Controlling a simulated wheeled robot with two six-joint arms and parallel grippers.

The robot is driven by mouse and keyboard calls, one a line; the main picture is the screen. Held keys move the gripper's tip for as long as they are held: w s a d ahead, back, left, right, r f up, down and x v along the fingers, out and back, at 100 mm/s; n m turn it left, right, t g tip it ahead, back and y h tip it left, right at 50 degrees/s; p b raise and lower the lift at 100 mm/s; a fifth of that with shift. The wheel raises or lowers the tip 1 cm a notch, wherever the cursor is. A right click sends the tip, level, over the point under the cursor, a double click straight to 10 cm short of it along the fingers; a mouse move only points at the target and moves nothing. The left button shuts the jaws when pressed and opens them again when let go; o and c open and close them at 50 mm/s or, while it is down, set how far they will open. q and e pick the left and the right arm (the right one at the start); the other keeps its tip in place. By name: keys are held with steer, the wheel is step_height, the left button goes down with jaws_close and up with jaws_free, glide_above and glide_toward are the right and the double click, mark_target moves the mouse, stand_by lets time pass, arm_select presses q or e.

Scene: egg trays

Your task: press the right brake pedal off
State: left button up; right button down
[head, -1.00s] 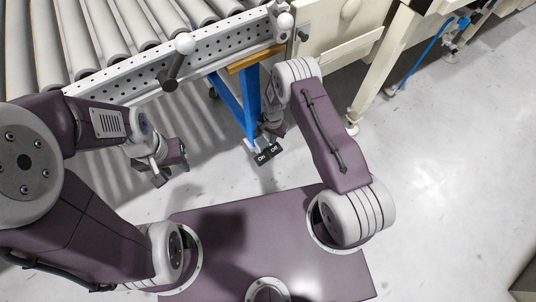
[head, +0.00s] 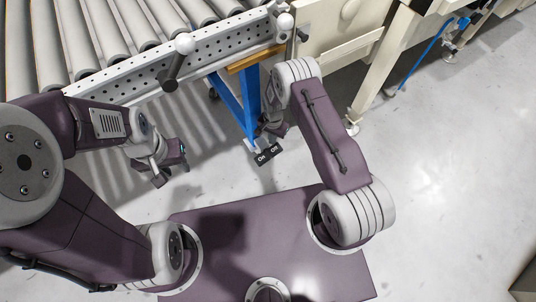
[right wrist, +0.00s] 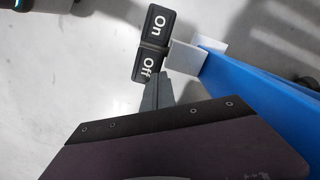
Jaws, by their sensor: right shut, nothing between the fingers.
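The brake pedal pair sits low by the foot of the blue conveyor leg, with black plates lettered in white. The On plate (head: 262,158) and the Off plate (head: 275,150) lie side by side; in the right wrist view the On plate (right wrist: 157,25) is above the Off plate (right wrist: 148,64). My right gripper (right wrist: 157,78) is shut and empty, its tips at the lower edge of the Off plate; I cannot tell whether they touch. In the head view my right arm partly hides it. My left gripper (head: 172,172) hangs empty and open, left of the pedals.
The blue leg (head: 252,95) stands right behind the pedals, and it fills the right side of the wrist view (right wrist: 255,95). The roller conveyor (head: 215,45) runs above. A cream machine frame (head: 375,75) stands at the right. The grey floor (head: 430,180) at the right is clear.

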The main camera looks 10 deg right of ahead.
steer(key=shift+f+b, duration=0.65)
steer(key=shift+f, duration=0.1)
stand_by(0.8)
steer(key=shift+r, duration=0.1)
step_height(320, 180, up, 7)
steer(key=p, duration=0.6)
steer(key=shift+s, duration=0.1)
stand_by(0.3)
